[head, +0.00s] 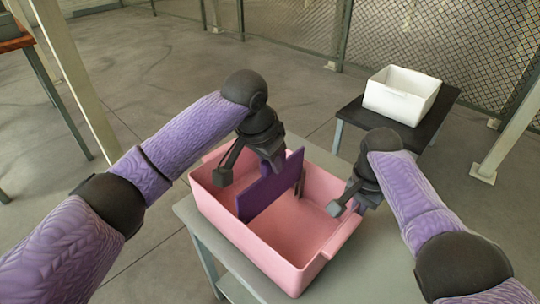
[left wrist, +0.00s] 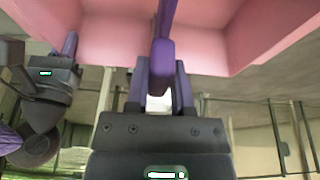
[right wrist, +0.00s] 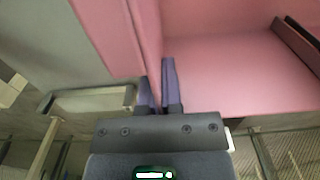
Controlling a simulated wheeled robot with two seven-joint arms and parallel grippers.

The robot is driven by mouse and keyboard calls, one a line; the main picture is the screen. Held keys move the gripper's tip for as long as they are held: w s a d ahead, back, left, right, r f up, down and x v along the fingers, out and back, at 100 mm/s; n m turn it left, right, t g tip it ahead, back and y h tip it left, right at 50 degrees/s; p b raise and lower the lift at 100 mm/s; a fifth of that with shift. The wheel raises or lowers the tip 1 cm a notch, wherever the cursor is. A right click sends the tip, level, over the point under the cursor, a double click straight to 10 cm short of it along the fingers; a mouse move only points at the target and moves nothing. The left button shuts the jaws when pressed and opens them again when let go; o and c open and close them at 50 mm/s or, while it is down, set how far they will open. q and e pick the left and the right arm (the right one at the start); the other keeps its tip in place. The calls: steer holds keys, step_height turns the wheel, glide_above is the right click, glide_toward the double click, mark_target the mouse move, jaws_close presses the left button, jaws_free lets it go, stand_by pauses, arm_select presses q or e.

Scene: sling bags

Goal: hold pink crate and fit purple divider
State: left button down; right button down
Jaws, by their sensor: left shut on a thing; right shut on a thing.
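The pink crate (head: 255,240) stands on a grey table and is open at the top. The purple divider (head: 268,188) is upright across its inside, with its upper part above the far rim; I cannot tell whether it is seated. A dark strip (head: 301,184) shows on the inner far wall near the divider's end. My left gripper (head: 270,158) is shut on the divider's top edge; the divider (left wrist: 162,62) also shows between its fingers in the left wrist view. My right gripper (head: 360,200) is shut on the crate's right wall, which shows between its fingers in the right wrist view (right wrist: 147,40).
The grey table (head: 215,235) has bare room around the crate. A white bin (head: 402,95) stands on a black-topped table (head: 440,110) at the back right. A mesh fence (head: 440,40) and metal posts stand behind. A brown-topped table (head: 15,40) is at the far left.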

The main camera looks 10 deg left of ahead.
arm_select(q)
glide_above(270, 204)
steer(key=shift+s+a+f+x, duration=0.1)
steer(key=shift+s+a+x, duration=0.1)
steer(key=shift+x, duration=0.85)
steer(key=shift+s+a+f+x, duration=0.1)
steer(key=shift+s+a+x, duration=0.1)
steer(key=shift+x, duration=0.9)
steer(key=shift+s+a+f+x, duration=0.1)
steer(key=shift+s+x, duration=0.1)
steer(key=shift+x, duration=0.85)
steer(key=shift+c, duration=2)
jaws_free()
steer(key=v, duration=1.2)
arm_select(e)
steer(key=c, duration=0.7)
jaws_free()
